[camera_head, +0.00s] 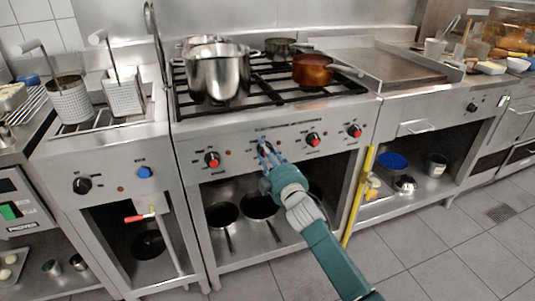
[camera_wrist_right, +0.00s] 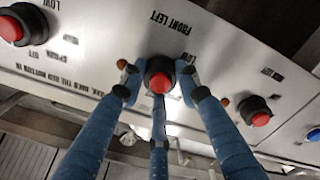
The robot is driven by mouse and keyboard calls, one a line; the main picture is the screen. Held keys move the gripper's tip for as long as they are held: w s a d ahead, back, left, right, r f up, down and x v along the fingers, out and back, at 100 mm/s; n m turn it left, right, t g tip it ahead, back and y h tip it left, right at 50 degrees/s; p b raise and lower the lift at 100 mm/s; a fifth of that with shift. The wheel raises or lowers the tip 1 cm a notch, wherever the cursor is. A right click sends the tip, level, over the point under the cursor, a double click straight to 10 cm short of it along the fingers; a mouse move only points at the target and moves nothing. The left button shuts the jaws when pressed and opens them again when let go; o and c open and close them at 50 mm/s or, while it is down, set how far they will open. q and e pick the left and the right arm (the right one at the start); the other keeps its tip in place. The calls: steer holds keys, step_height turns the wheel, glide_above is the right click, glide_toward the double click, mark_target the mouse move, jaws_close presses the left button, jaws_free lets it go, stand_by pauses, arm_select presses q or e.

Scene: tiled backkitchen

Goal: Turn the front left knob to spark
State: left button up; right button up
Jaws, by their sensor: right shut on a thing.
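The stove front (camera_head: 235,165) carries a row of black knobs with red centres. My right gripper (camera_head: 266,152) reaches the second knob from the left, which it mostly hides in the head view. In the right wrist view this knob (camera_wrist_right: 160,80), with the words "FRONT LEFT" printed beside it, sits between the blue fingers of my right gripper (camera_wrist_right: 160,92). The fingers are closed around its sides. The knob's pointer mark cannot be made out. My left gripper is in neither view.
Other red-centred knobs are on the left (camera_head: 212,159) and right (camera_head: 312,139) of the held one. A steel pot (camera_head: 217,75) and a copper pan (camera_head: 312,70) stand on the stove top. A yellow pole (camera_head: 357,195) leans at the stove's right edge.

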steer(key=shift+f, duration=0.15)
steer(key=o, duration=1.1)
steer(key=shift+o, duration=0.2)
steer(key=v, duration=1.2)
